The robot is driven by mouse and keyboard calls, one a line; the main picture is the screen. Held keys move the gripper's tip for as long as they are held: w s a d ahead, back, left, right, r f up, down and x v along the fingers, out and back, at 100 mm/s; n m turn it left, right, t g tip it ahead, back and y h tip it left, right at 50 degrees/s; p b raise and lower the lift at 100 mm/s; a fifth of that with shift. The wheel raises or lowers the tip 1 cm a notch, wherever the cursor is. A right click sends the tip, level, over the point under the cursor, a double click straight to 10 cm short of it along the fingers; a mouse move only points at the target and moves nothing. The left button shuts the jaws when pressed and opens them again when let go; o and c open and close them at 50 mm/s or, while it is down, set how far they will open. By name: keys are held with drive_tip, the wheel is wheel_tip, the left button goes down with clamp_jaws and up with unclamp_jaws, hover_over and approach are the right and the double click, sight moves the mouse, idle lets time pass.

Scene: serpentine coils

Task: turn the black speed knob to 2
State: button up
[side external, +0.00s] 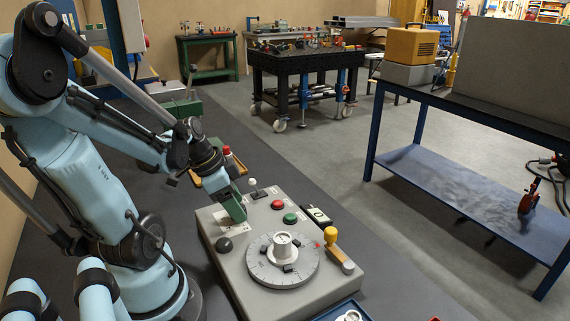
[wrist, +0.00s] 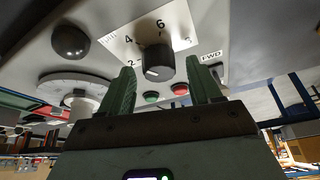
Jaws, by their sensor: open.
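The black speed knob (wrist: 158,62) sits on a white scale plate (wrist: 178,20) in the wrist view. The numbers 2, 4 and 6 are legible around it. A short white mark shows on the knob's lower edge in that view, not far from the 2. My gripper (wrist: 162,70) is open, with one green finger on each side of the knob and a visible gap to each. In the side view my gripper (side external: 234,206) is low over the white plate (side external: 219,222) on the grey control box (side external: 262,292). The fingers hide the knob there.
A black dome (side external: 224,245) and a large grey dial (side external: 283,260) are close by on the box. A blue-edged tray (side external: 345,312) is at the front.

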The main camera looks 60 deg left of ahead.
idle(0.3)
drive_tip(key=c, duration=1)
drive_tip(key=shift+c, duration=0.2)
drive_tip(key=n, duration=0.2)
drive_tip(key=n+y, duration=0.2)
drive_tip(key=n, duration=0.1)
drive_tip(key=shift+d+n, duration=0.25)
drive_tip(key=shift+n, duration=0.05)
drive_tip(key=n+y, duration=0.1)
drive_tip(key=n, duration=0.2)
drive_tip(key=n+g+y, duration=0.1)
drive_tip(key=n, duration=0.2)
drive_tip(key=shift+d+f+n, duration=0.1)
drive_tip(key=shift+n, duration=0.2)
drive_tip(key=o, duration=1)
drive_tip(key=shift+o, duration=0.2)
drive_tip(key=shift+w, duration=0.1)
